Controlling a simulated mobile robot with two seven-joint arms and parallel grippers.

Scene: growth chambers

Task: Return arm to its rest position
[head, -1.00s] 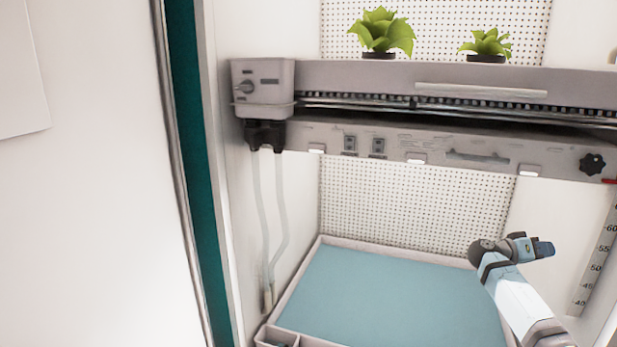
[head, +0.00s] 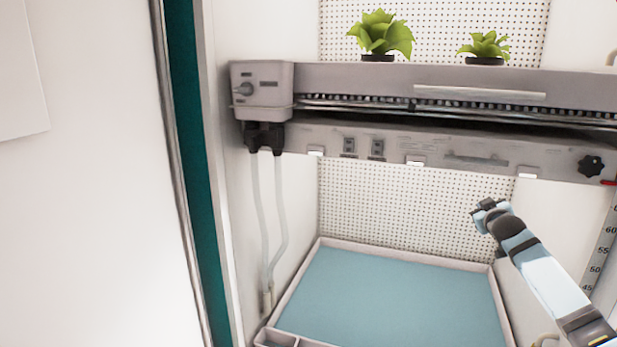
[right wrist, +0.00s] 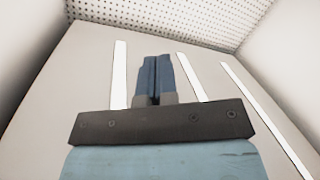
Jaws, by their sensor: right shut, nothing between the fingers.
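My right arm comes in from the lower right in the head view, in front of the chamber's back right corner. Its gripper (head: 480,207) is at the upper end of the arm, below the grey shelf unit and above the tray; it is small and partly hidden by the wrist there. In the right wrist view the two blue fingers (right wrist: 157,75) are side by side, shut, with nothing between them. They touch nothing that I can see. My left gripper is not in view.
The grey shelf unit (head: 420,80) crosses above, with two potted plants (head: 385,35) (head: 484,46) on top. A blue-floored tray (head: 400,300) lies below. A grey box (head: 262,85) with hanging tubes (head: 259,220) is at left. A scale (head: 603,250) is on the right wall.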

